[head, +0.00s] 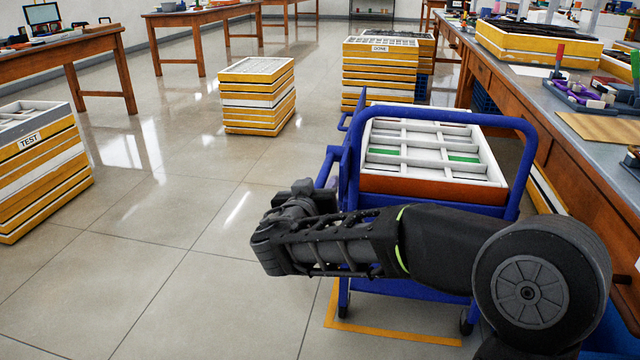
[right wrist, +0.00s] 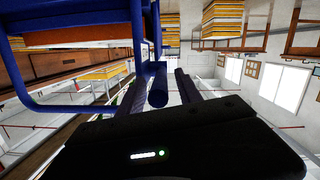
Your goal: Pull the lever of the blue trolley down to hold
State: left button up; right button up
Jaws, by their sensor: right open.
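The blue trolley (head: 520,127) stands in front of me and carries a tray stack. Blue bars (head: 348,170) rise at its left side, partly hidden behind my right arm. My right gripper (head: 300,200) is beside these bars, and the head view does not show its fingertips clearly. In the right wrist view the open right gripper (right wrist: 158,80) has a blue rod end (right wrist: 158,92), seemingly the lever, between its fingers. The fingers appear to stand apart from it on both sides; contact cannot be told. My left gripper is out of view.
A compartment tray (head: 480,170) sits on the trolley. Yellow tray stacks stand behind (head: 258,95) and at far left (head: 40,170). A long workbench (head: 560,130) runs along the right. The floor left of the trolley is clear.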

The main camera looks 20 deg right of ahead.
jog(key=p+v, duration=0.1)
jog(key=v, duration=0.6)
dwell(0.3)
